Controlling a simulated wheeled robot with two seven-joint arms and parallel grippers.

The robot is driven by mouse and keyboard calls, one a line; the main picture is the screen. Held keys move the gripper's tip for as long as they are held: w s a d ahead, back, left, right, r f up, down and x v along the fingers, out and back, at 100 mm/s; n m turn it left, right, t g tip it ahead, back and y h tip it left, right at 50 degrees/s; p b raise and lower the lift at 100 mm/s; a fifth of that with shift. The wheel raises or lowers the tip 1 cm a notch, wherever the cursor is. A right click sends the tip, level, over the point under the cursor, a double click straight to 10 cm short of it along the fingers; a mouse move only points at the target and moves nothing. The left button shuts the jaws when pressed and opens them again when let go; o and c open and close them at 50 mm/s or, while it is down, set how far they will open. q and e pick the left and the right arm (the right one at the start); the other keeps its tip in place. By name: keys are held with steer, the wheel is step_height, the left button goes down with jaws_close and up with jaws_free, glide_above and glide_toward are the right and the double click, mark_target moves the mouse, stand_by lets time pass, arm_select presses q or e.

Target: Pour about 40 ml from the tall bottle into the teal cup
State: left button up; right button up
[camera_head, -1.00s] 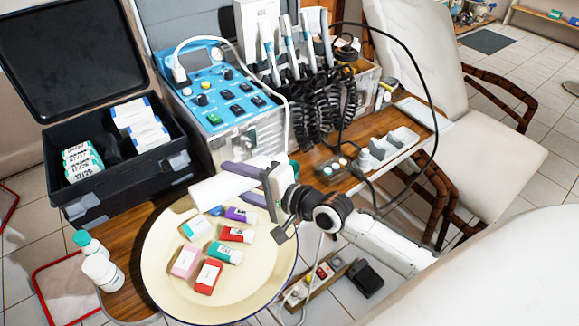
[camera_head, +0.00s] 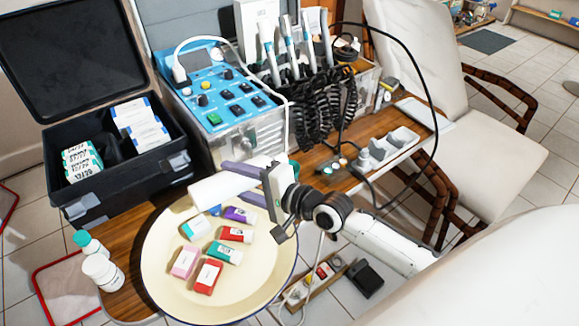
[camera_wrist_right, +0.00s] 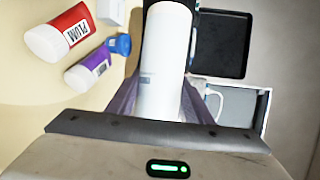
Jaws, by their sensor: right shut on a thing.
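My right gripper (camera_head: 258,190) is shut on a plain white tall bottle (camera_head: 220,186). The bottle lies close to level in the head view, its left end above the cream round tray. In the right wrist view the white bottle (camera_wrist_right: 166,62) runs upward between the purple fingers (camera_wrist_right: 160,100). A small teal patch (camera_head: 294,169) shows just behind my right gripper and may be the teal cup; most of it is hidden. I cannot see any liquid coming out. My left gripper is not in view.
The cream tray (camera_head: 165,285) holds several small coloured boxes or tubes. White bottles (camera_head: 103,271) stand at the table's left end. An open black case (camera_head: 110,190), a blue-topped dental unit (camera_head: 215,85) and coiled black hoses (camera_head: 325,105) stand behind. A grey holder (camera_head: 388,148) is at right.

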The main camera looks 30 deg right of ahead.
steer(key=shift+r, duration=0.1)
stand_by(0.4)
steer(key=shift+a+f, duration=0.1)
steer(key=shift+f, duration=0.2)
steer(key=r+n+h+p, duration=0.1)
steer(key=r+p, duration=0.1)
steer(key=p, duration=0.1)
steer(key=shift+f+n, duration=0.15)
steer(key=shift+n, duration=0.25)
steer(key=shift+f, duration=0.1)
steer(key=shift+d+n+g+h, duration=0.25)
steer(key=shift+n+g+h, duration=0.05)
steer(key=shift+g+h, duration=0.1)
steer(key=shift+r, duration=0.3)
stand_by(0.6)
